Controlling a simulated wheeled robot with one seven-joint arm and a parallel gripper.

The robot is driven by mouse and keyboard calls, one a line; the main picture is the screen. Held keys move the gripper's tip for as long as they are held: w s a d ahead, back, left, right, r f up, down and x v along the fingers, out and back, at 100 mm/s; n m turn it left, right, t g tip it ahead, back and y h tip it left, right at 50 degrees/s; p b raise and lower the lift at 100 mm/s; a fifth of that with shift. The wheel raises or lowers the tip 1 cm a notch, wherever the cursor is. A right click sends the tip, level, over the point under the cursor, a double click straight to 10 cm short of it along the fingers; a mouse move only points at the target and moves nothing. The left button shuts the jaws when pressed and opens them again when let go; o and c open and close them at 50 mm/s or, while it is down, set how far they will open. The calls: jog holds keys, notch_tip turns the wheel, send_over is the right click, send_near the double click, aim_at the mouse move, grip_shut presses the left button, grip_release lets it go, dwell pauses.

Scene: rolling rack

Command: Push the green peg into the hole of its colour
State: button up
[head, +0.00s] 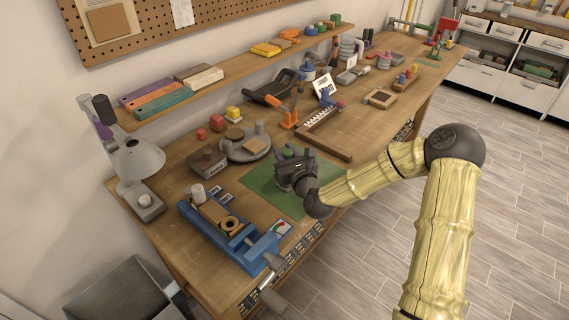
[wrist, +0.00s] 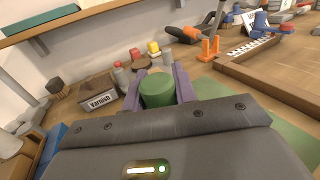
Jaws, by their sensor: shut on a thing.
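The green peg (wrist: 158,90) is a thick round cylinder held upright between the two purple fingers of my gripper (wrist: 160,88) in the wrist view. In the head view my gripper (head: 288,158) is over the green mat, and a bit of the green peg (head: 287,153) shows at its fingers. The peg's lower end is hidden. A wooden block (head: 399,86) with small red, yellow and blue pieces lies farther back on the bench. I cannot make out a green-marked hole in either view.
The green mat (head: 263,190) lies below my gripper. A blue vise (head: 250,255) stands front left. A Varnish box (wrist: 98,99) and round grey tray (head: 233,151) are left of my gripper. A wooden frame tray (head: 328,146) lies to the right.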

notch_tip(320, 180, up, 5)
jog(key=shift+f, duration=0.15)
dwell(0.6)
